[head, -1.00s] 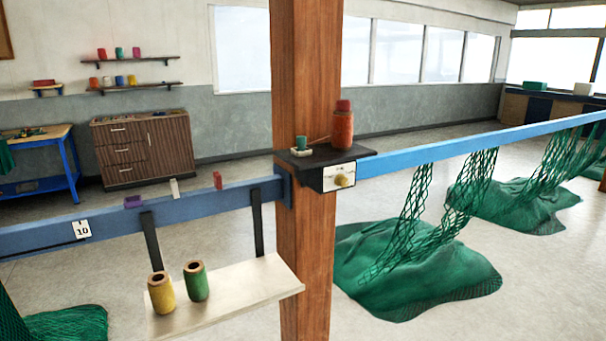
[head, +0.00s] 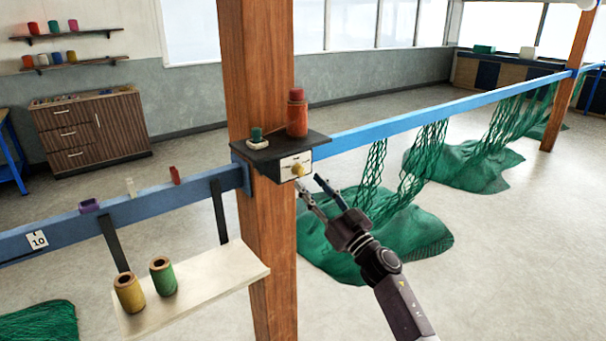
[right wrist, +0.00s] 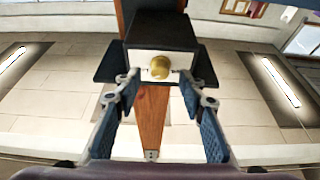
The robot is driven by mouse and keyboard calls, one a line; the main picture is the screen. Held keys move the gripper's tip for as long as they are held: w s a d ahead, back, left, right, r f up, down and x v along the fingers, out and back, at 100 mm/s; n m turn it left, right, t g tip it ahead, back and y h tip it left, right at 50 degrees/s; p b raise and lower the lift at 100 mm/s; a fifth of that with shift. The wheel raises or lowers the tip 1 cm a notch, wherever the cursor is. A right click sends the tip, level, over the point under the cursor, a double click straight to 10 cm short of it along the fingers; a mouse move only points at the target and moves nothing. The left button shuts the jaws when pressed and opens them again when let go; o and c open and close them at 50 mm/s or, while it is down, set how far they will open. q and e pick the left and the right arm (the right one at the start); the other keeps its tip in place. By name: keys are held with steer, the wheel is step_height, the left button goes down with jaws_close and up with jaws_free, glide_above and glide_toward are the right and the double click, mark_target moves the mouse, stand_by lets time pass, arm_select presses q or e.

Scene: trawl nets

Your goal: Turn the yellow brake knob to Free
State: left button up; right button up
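The yellow brake knob (head: 298,170) sits on the white front plate (head: 288,164) of a dark box on the wooden post. In the right wrist view the knob (right wrist: 159,67) is ahead, above and between the fingertips. My right gripper (head: 311,186) is open and empty, just in front of the box and slightly below and right of the knob. Its two blue-padded fingers stand wide apart in the right wrist view (right wrist: 160,90), not touching the knob. The plate's lettering is too small to read. My left gripper does not show.
A blue rail (head: 430,112) runs right with green nets (head: 410,230) below. A pale shelf (head: 215,277) at left holds yellow and green spools.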

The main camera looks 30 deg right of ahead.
mark_target(303, 175)
steer(key=shift+p+x, duration=0.3)
steer(key=shift+x, duration=1.3)
jaws_close()
steer(key=shift+f, duration=0.1)
